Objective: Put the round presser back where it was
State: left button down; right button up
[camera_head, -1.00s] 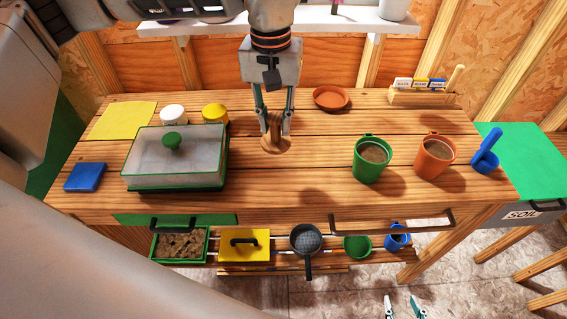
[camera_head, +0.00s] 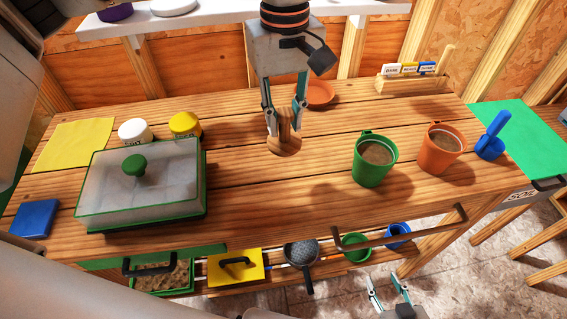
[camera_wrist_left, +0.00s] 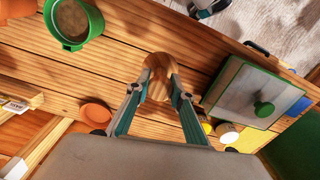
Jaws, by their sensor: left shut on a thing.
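The round wooden presser (camera_head: 285,146) has a flat disc and an upright handle. My left gripper (camera_head: 285,112) is shut on its handle from above, over the middle of the workbench (camera_head: 250,203). The disc is at or close above the bench top; I cannot tell whether it touches. In the left wrist view the presser (camera_wrist_left: 161,72) shows between the two fingers (camera_wrist_left: 158,95). My right gripper (camera_head: 389,288) is low at the front, off the bench, with its fingers apart and nothing between them.
A lidded seed tray (camera_head: 140,185) stands left of the presser. A green pot (camera_head: 374,160) and an orange pot (camera_head: 441,150) of soil stand right. A terracotta saucer (camera_head: 320,94) and label rack (camera_head: 412,85) are behind. Bench space in front of the presser is clear.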

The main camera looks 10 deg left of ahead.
pick_arm(q)
notch_tip(320, 180, down, 13)
jog(key=shift+r, duration=0.2)
dwell(0.3)
jog(key=shift+f, duration=0.1)
jog(key=c, duration=2.1)
grip_release()
jog(key=shift+f, duration=0.1)
jog(key=o, duration=0.3)
jog(key=shift+o, duration=0.2)
notch_tip(320, 180, up, 12)
jog(key=shift+r, duration=0.2)
